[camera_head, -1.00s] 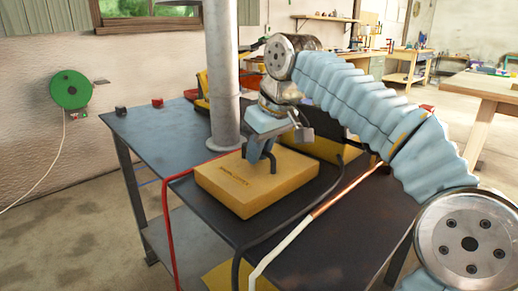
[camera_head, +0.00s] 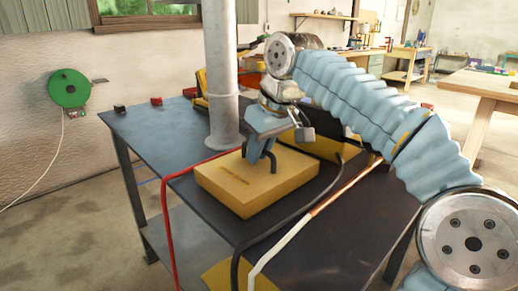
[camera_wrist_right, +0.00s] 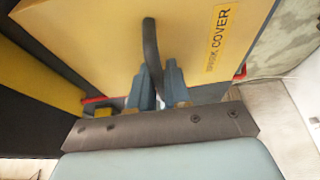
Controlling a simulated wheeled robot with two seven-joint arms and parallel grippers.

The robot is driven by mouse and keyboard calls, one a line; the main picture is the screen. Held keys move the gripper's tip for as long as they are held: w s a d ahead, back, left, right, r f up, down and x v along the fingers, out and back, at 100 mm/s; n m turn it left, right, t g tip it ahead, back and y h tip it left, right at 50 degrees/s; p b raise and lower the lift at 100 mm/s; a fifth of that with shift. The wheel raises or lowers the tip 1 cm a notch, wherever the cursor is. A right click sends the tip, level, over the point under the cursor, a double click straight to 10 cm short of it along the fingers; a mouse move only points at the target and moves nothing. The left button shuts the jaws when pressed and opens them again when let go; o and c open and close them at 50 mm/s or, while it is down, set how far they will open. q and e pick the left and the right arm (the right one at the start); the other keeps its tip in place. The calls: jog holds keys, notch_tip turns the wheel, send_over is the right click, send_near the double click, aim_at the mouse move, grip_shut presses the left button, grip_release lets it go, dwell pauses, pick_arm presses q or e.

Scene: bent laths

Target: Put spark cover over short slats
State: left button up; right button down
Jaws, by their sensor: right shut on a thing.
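No short slats show in any view, and what lies under the cover is hidden. My left gripper is out of view.
The dark table (camera_head: 160,135) has free room at its left. A grey vertical pipe (camera_head: 222,80) stands behind the cover. Another yellow object (camera_head: 335,150) is behind my right arm. A red cable (camera_head: 168,215), a black cable (camera_head: 265,235) and a white-and-copper cable (camera_head: 285,240) run close by.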

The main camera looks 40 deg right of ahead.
jog(key=shift+f, duration=0.1)
dwell(0.7)
jog(key=c, duration=1)
grip_release()
jog(key=p+v, duration=0.4)
jog(key=v, duration=0.9)
jog(key=shift+s+r, duration=0.15)
jog(key=shift+r, duration=0.2)
